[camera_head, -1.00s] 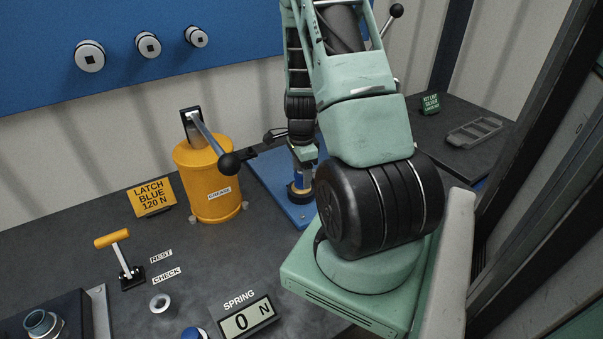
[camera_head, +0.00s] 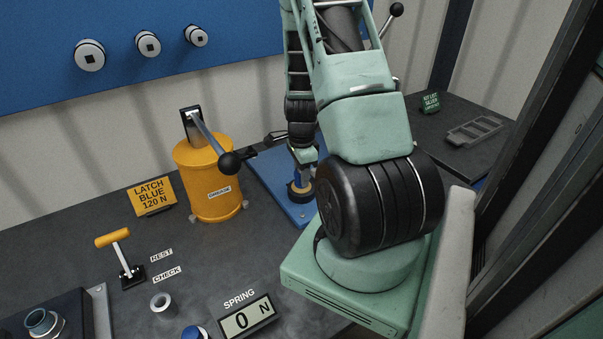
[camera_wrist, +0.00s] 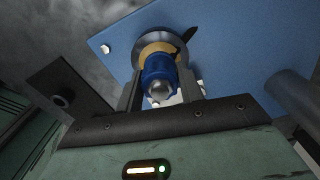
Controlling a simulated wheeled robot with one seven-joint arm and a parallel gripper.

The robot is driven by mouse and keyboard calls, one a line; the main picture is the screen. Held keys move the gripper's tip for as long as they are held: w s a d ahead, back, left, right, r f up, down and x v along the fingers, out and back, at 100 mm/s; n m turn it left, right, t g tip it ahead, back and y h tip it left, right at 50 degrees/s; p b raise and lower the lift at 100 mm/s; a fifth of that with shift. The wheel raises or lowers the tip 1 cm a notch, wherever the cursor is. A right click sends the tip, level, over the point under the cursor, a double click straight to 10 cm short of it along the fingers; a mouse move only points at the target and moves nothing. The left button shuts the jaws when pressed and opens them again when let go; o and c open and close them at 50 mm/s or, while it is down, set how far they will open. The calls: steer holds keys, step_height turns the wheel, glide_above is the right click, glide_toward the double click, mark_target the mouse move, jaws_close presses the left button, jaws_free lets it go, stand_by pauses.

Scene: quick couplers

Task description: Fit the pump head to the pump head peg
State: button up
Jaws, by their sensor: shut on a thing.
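My gripper (camera_wrist: 160,84) is shut on a blue part with a rounded metal tip, which I take to be the pump head (camera_wrist: 158,72). One dark finger lies on each side of it. A brass-coloured ring and a dark round disc (camera_wrist: 155,36) show directly beyond the blue part, over the blue plate (camera_wrist: 225,50). In the head view the blue part is small and partly covered by my gripper (camera_head: 303,160), with the brass-coloured ring (camera_head: 300,188) low at the plate. I cannot make out the pump head peg separately, nor whether the parts touch.
A yellow grease canister (camera_head: 210,180) with a ball-ended lever (camera_head: 228,162) stands close to the left. A latch sign (camera_head: 152,197), a T-handle (camera_head: 120,250), a metal ring (camera_head: 162,305) and a spring display (camera_head: 247,319) occupy the bench. A grey tray (camera_head: 474,132) lies at right.

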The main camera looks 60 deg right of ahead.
steer(key=shift+r+p, duration=1.2)
steer(key=shift+r, duration=0.35)
steer(key=shift+c, duration=0.4)
steer(key=shift+r+p, duration=1.6)
steer(key=shift+r, duration=0.4)
